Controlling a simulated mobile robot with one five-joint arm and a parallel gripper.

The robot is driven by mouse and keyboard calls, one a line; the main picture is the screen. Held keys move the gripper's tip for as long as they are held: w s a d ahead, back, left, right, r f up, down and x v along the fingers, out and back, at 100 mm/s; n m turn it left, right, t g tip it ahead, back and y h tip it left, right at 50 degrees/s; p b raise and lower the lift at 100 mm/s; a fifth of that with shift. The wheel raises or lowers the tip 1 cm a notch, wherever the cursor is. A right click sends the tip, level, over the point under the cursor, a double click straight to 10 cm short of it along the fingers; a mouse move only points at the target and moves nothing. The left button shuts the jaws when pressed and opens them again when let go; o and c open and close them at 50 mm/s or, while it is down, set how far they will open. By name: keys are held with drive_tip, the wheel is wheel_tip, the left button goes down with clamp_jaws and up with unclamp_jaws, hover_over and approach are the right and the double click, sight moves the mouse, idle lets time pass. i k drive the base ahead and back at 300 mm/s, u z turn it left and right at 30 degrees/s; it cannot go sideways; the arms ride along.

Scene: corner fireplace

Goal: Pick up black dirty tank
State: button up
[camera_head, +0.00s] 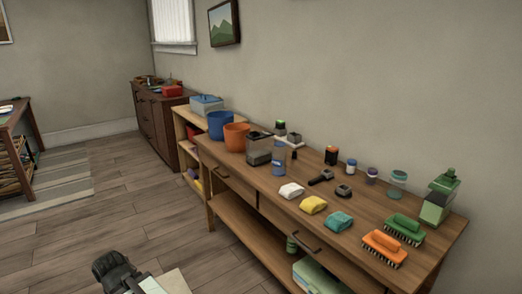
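A dark, smoky see-through tank (259,152) with a black top stands on the wooden workbench, near its far left end. It is upright, between an orange bucket and a clear blue-tinted bottle, and looks like the black dirty tank. The bottle partly overlaps its right side. My gripper (113,270) seems to be the black part at the bottom left, low over the floor and well apart from the tank. Its fingers cannot be made out, and I see nothing held in it.
A shelf and a dark cabinet (155,125) stand beyond. Floor left of the bench is free.

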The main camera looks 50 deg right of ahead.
sight(259, 145)
drive_tip(key=z, duration=0.1)
drive_tip(key=i, duration=0.95)
drive_tip(key=u, duration=0.05)
